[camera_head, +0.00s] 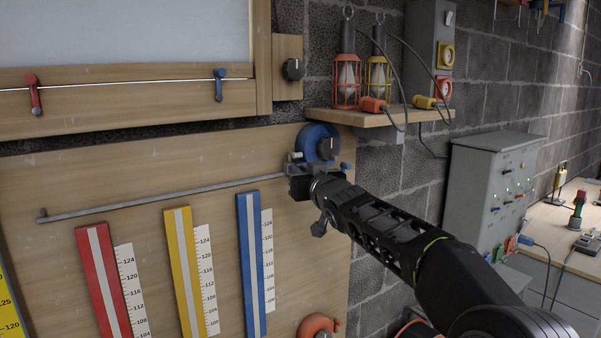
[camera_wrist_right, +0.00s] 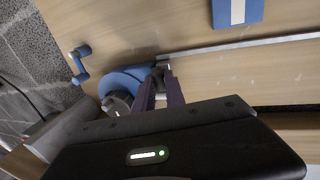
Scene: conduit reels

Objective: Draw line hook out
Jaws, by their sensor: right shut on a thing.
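A blue reel (camera_head: 318,143) with a dark knob is mounted at the upper right of the wooden board. It also shows in the right wrist view (camera_wrist_right: 128,78), just left of the fingers. My right gripper (camera_head: 308,180) is at the reel's lower edge, by the right end of a grey rail (camera_head: 165,198). In the right wrist view its dark fingers (camera_wrist_right: 162,84) are shut on a small grey piece at the reel's mouth, seemingly the line hook (camera_wrist_right: 163,68). The fingers hide most of it. No drawn-out line is discernible. My left gripper is out of view.
Red (camera_head: 103,280), yellow (camera_head: 184,270) and blue (camera_head: 250,262) strips with scales stand below the rail. An orange reel (camera_head: 318,325) is lower right. A shelf (camera_head: 385,116) with caged lamps is above right. A grey control box (camera_head: 490,185) stands further right.

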